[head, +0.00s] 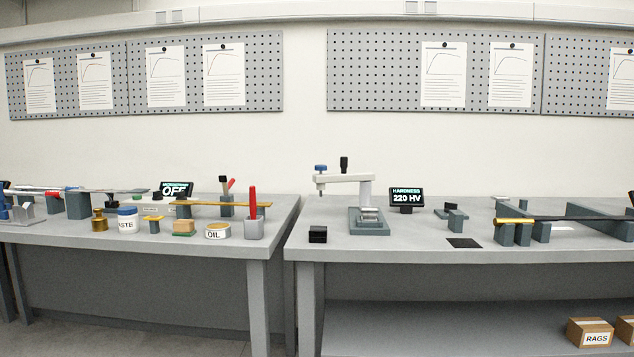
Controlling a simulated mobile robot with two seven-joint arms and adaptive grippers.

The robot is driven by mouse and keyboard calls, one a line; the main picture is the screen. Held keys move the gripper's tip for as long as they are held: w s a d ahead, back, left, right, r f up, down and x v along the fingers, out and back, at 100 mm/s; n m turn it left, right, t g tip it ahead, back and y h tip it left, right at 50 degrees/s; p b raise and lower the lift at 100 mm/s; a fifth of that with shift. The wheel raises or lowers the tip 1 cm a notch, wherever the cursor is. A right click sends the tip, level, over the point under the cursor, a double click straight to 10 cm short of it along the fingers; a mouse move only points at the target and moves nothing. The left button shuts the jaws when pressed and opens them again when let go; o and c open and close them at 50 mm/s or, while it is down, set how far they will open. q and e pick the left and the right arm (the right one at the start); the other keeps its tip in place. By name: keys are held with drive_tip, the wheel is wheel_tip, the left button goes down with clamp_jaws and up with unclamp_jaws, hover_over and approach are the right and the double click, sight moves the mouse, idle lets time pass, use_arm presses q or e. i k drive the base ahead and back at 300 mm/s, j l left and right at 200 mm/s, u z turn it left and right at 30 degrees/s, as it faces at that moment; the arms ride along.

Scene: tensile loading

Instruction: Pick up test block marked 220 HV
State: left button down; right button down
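A display (407,198) on the right bench reads "HARDNESS 220 HV". Left of it stands a light grey hardness tester (366,190) with a blue knob and a horizontal arm. A small silvery block (370,215) sits on the tester's grey base, under the right part of the arm. I cannot read a marking on either block, so I cannot tell which is the 220 HV test block. Neither of my grippers is in view.
A gap separates the right bench (400,247) from the left bench (282,215). The left bench is crowded with tins, a brass weight and tools. A black pad (464,243) lies right of the tester. Grey supports (515,233) hold a long bar at right. Boxes (590,332) sit below.

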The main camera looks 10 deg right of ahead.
sight(363, 209)
drive_tip(key=l, duration=0.4)
drive_tip(key=i+l+z, duration=0.1)
drive_tip(key=l, duration=0.3)
drive_tip(key=i+l, duration=0.15)
drive_tip(key=l, duration=0.65)
drive_tip(key=i+z, duration=0.05)
